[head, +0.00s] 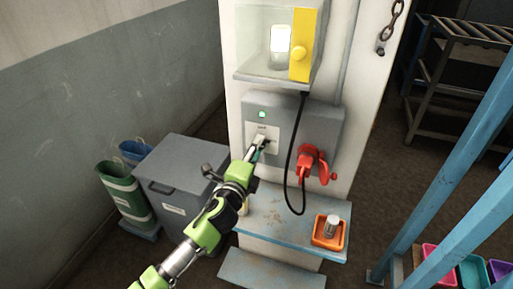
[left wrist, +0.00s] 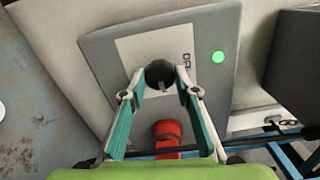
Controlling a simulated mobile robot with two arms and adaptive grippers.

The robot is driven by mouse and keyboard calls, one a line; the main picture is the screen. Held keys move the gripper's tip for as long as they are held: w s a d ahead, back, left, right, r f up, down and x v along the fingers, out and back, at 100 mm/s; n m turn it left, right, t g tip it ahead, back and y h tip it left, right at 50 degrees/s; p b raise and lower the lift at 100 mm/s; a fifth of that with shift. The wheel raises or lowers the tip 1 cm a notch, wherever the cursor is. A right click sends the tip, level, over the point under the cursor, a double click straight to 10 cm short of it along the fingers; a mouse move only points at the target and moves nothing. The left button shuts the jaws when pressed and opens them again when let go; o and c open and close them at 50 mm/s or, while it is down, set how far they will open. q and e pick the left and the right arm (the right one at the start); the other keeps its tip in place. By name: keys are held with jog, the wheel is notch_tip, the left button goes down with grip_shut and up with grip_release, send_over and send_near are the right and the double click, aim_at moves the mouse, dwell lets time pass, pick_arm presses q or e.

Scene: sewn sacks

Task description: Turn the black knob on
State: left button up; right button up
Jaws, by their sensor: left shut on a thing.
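The black knob (left wrist: 160,74) sits on a white plate on the grey panel in the left wrist view. My left gripper (left wrist: 160,92) has its two teal-lined fingers closed around the knob, one on each side. In the head view my left gripper (head: 260,142) reaches the white plate (head: 269,132), and its tip hides most of the knob. A green light (head: 262,114) glows on the grey panel (head: 321,115) just above the plate; it also shows in the left wrist view (left wrist: 218,57). My right gripper is not in view.
A red plug (head: 309,163) with a black cable is right of the knob. An orange tray (head: 317,238) holding a small jar (head: 332,226) stands on the blue ledge below. A grey bin (head: 178,185) is at left. Blue posts (head: 445,180) stand at right.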

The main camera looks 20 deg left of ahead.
pick_arm(q)
jog(key=shift+m, duration=0.3)
jog(key=o, duration=1.1)
jog(key=s, duration=1.2)
jog(key=shift+a, duration=0.15)
